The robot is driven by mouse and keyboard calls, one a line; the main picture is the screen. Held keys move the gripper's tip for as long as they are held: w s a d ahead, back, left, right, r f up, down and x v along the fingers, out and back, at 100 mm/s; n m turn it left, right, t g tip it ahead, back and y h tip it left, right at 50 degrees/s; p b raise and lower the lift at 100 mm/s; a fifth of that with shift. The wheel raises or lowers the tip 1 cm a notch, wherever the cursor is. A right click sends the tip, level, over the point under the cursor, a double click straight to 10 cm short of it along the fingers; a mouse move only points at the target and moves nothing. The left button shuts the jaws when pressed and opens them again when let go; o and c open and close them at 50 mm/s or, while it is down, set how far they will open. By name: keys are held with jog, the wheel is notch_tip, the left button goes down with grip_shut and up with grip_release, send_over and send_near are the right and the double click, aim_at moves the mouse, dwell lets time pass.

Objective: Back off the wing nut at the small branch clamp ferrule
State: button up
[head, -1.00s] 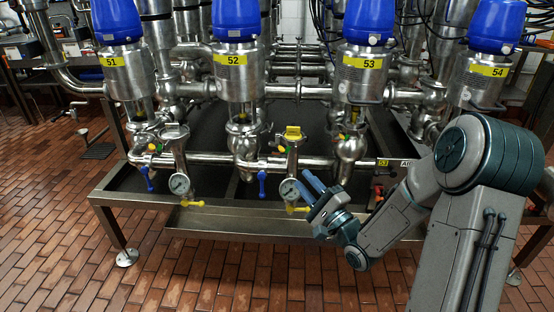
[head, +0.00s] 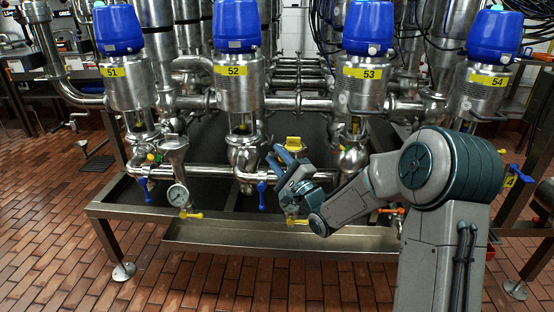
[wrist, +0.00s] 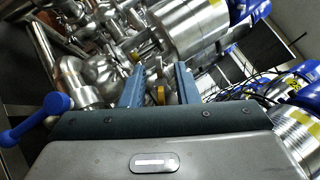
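A small branch with a yellow piece (head: 293,143) on top rises from the horizontal pipe between the valves marked 52 and 53. I cannot make out the wing nut's shape; the yellow piece may be part of it. My gripper (head: 275,157) is just left of and below the yellow piece in the head view, and covers the lower branch and its gauge.
Blue-topped valves (head: 238,25) stand in a row behind. A gauge (head: 178,195) and a blue lever (head: 262,195) hang left of my gripper; a blue handle (wrist: 35,118) lies left in the wrist view. A steel tray (head: 240,234) runs below. The brick floor in front is clear.

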jog(key=shift+w+a, duration=0.1)
jog(key=shift+r, duration=0.1)
grip_shut()
